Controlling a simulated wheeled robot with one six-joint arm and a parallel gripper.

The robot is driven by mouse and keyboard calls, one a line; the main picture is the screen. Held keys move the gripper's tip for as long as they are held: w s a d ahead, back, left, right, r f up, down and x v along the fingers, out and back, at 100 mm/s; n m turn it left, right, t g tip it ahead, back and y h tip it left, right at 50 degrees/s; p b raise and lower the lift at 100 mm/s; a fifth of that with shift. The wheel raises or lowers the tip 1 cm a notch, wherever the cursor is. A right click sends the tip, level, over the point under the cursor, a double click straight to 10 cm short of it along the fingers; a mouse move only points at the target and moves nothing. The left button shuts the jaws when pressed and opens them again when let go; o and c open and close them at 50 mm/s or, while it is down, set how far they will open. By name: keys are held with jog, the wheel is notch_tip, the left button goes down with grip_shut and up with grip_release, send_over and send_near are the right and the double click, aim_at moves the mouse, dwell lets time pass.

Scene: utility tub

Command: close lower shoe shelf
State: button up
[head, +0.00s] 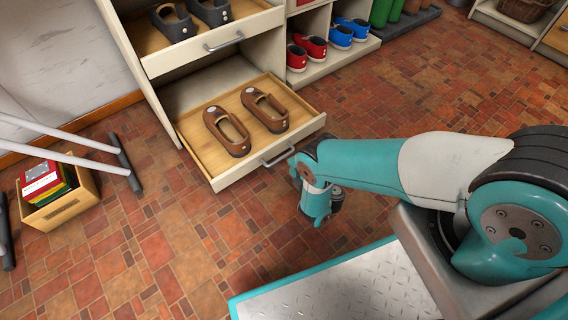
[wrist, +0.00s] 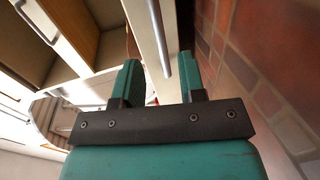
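The lower shoe shelf (head: 237,174) is a pale wooden drawer pulled well out of the cabinet at floor level. A pair of brown shoes (head: 229,131) lies in it. Its grey bar handle (head: 279,157) is on the front panel, and my arm's end is close to its right end in the head view. The fingers are not clear there. In the wrist view my gripper (wrist: 159,68) has its fingers apart. A pale panel and a grey bar (wrist: 159,38) show in the gap between them; whether they touch I cannot tell.
The upper shelf (head: 207,48), holding dark shoes, is also out above. Red shoes (head: 309,50) and blue shoes (head: 349,32) stand in cubbies to the right. A wooden box (head: 61,205) and metal legs (head: 75,139) are at left. The tiled floor in front is clear.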

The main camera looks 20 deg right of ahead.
aim_at(284, 157)
jog(key=b+x, duration=0.1)
jog(key=b, duration=0.1)
jog(key=b+x, duration=0.2)
jog(key=b, duration=0.1)
jog(key=b+x, duration=0.2)
jog(key=b, duration=0.1)
jog(key=shift+w+f, duration=0.1)
jog(key=shift+f, duration=0.3)
jog(key=b, duration=0.1)
jog(key=w+b, duration=0.1)
jog(key=b, duration=0.1)
jog(key=shift+w+a+r, duration=0.15)
jog(key=shift+a, duration=0.1)
jog(key=shift+r, duration=0.1)
grip_shut()
